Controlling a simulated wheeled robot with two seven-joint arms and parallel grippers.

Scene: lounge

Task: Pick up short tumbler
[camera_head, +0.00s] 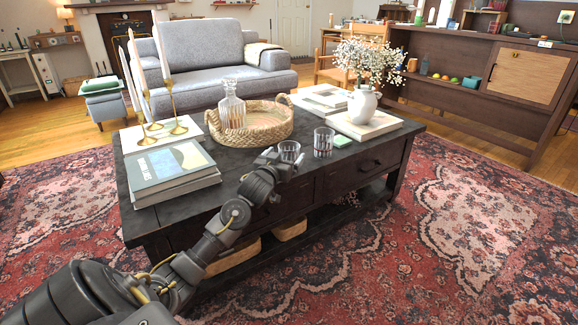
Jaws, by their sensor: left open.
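Two short clear glass tumblers stand near the front edge of the dark coffee table (228,160). The left tumbler (289,149) is at my left gripper (284,157). The right tumbler (323,142) stands a little to the right, apart from the gripper. My left gripper is open, with its fingers at the near side of the left tumbler and partly hiding its lower part. I cannot tell whether the fingers touch the glass. My right gripper is out of view.
A woven tray (262,135) with a glass decanter (231,108) lies behind the tumblers. Stacked books (170,172) and brass candlesticks (178,125) are at the left. A white flower vase (362,105) stands on books at the right. Bare tabletop lies between the left books and the gripper.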

